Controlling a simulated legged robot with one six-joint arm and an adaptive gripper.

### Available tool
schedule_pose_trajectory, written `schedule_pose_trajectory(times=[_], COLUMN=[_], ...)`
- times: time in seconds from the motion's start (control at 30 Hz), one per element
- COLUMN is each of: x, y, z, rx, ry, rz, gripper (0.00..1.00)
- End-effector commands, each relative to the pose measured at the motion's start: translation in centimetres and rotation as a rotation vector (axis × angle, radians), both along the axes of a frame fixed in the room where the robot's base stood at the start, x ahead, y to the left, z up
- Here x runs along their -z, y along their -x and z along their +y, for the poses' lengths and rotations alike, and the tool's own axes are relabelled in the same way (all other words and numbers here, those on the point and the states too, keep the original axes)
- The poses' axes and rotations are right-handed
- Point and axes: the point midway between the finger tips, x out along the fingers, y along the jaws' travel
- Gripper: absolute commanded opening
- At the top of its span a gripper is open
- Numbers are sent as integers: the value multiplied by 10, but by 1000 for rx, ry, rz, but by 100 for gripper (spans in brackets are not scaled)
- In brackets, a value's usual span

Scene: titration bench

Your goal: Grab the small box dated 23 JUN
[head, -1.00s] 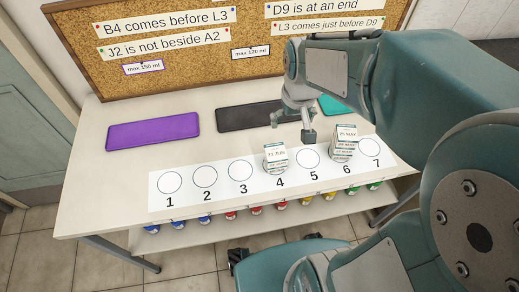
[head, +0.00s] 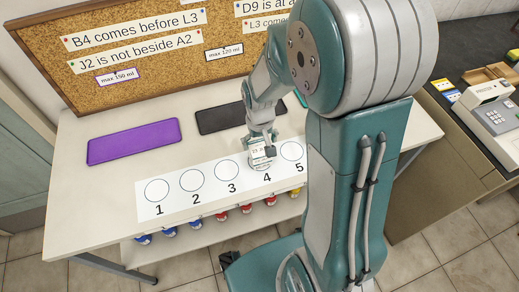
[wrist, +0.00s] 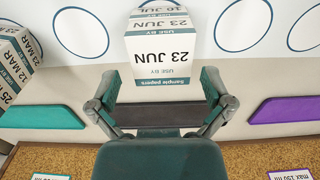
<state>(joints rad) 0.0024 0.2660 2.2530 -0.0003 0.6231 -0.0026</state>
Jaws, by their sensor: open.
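The small white box (wrist: 160,55) has a large face reading 23 JUN, USE BY and Sample papers, upside down in the wrist view. It also shows in the head view (head: 259,158) at circle 4, partly covered by my gripper. Beyond its lettered face, a second face repeats 23 JUN. Past that, a partly cut-off label seems to read 10 JUN, perhaps on another box beneath. My gripper (wrist: 160,88) is open, with one finger towards each side of the box's near edge. I cannot tell whether the fingers touch it. It also shows in the head view (head: 262,142).
Another pile of dated boxes (wrist: 15,65) stands left in the wrist view, with MAR labels. Purple (head: 145,138), black (head: 222,117) and teal (wrist: 42,117) mats lie towards the corkboard (head: 130,65). The numbered strip (head: 210,185) has empty circles 1 to 3 and 5.

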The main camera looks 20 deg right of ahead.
Motion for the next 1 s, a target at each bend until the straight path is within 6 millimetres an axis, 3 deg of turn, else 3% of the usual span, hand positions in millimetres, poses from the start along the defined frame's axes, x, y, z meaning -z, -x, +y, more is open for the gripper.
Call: schedule_pose_trajectory(times=[0.2,0.47,0.6,1.0], x=[28,30,30,29], y=[1,1,1,1], z=[1,1,1,1], rx=[0,0,0,0], ry=[0,-1,0,0], rz=[2,-1,-1,0], gripper=[100,100,38,34])
